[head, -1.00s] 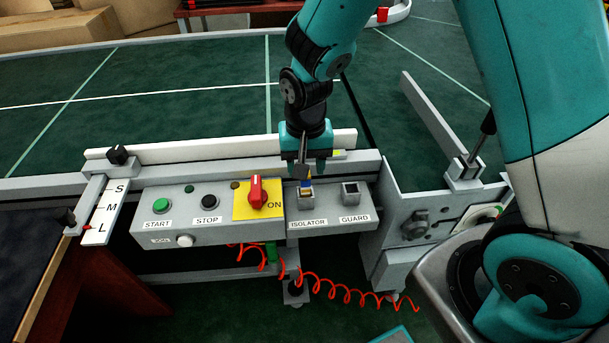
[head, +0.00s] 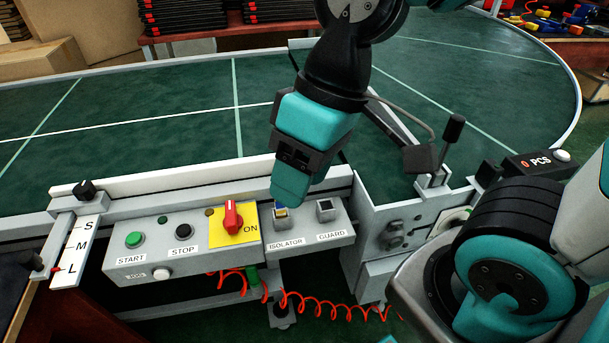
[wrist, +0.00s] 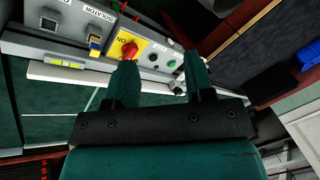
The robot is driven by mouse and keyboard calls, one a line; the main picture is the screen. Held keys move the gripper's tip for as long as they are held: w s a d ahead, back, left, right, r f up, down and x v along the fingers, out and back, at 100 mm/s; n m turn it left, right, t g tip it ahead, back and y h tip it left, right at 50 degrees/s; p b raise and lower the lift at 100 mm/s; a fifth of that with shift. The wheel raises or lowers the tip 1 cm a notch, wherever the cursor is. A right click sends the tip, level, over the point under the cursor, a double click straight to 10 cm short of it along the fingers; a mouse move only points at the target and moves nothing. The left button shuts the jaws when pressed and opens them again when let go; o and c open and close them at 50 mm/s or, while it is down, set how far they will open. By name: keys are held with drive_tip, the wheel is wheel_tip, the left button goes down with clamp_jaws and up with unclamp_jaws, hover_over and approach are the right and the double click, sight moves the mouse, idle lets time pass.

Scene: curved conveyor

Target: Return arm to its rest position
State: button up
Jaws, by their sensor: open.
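My gripper (head: 290,195) is above the control panel, near the isolator switch in the head view. In the wrist view my gripper (wrist: 158,80) shows two teal fingers spread apart with nothing between them. The isolator (head: 281,211) is a small switch with blue and yellow parts, partly beside the fingers in the head view; it also shows in the wrist view (wrist: 95,44). The arm is bent, coming down from the top of the picture.
The grey panel holds a red knob (head: 233,217) on a yellow plate marked ON, a green START button (head: 134,240), a black STOP button (head: 183,231) and a GUARD socket (head: 324,207). The green conveyor (head: 150,120) lies behind. A PCS counter box (head: 538,162) stands at right.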

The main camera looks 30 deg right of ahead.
wheel_tip(320, 180, up, 7)
drive_tip(key=s+p, duration=0.1)
drive_tip(key=p, duration=0.6)
drive_tip(key=shift+s+a+r+n, duration=0.2)
drive_tip(key=shift+s+n, duration=0.05)
drive_tip(key=shift+n, duration=0.15)
idle(0.4)
